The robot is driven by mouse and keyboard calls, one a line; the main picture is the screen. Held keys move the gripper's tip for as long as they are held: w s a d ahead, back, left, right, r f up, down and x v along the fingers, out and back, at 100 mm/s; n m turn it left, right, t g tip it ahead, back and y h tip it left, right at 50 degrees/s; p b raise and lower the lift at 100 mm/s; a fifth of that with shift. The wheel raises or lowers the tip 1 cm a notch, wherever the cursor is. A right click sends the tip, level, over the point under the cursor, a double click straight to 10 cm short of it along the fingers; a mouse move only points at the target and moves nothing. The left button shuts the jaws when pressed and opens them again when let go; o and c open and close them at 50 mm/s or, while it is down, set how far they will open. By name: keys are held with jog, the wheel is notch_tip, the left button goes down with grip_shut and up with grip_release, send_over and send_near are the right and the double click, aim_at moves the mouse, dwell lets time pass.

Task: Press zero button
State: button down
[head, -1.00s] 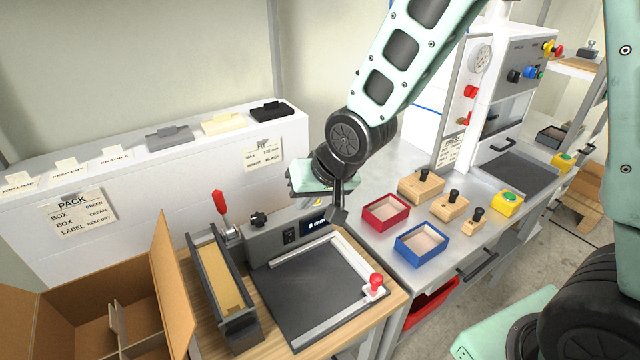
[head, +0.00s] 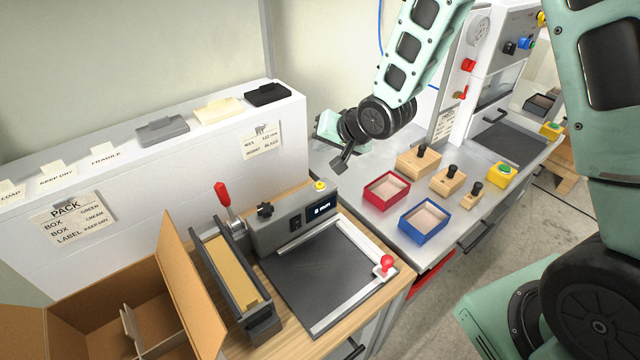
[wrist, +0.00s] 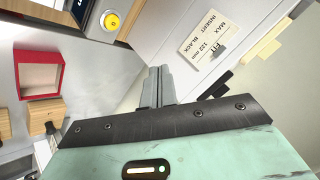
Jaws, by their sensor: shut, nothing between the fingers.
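A round yellow button (head: 320,186) sits on top of the right end of the grey device (head: 280,222), above a small lit display (head: 318,208) whose text is too small to read. In the wrist view the yellow button (wrist: 111,21) shows at the top, up and left of my fingertips. My gripper (head: 339,170) is shut and empty, above and behind the button and slightly to its right in the head view. The gripper is apart from the button. The shut fingers (wrist: 158,73) also show in the wrist view, in front of a white panel.
A red-knobbed lever (head: 222,196) rises left of the device. A dark plate (head: 325,265) with a red knob (head: 386,262) lies in front. A red tray (head: 386,191) and a blue tray (head: 425,220) stand to the right. The white labelled ledge (head: 200,180) runs behind.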

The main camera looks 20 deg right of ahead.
jog(key=b, duration=0.7)
send_over(323, 190)
jog(key=shift+w+f, duration=0.1)
jog(key=shift+f, duration=4.25)
jog(key=shift+f, duration=0.4)
jog(key=shift+f+b, duration=0.45)
jog(key=shift+b, duration=0.2)
jog(key=shift+r, duration=0.1)
jog(key=shift+r+p, duration=0.7)
jog(key=shift+r, duration=0.1)
notch_tip(323, 190, up, 5)
jog(key=p, duration=0.4)
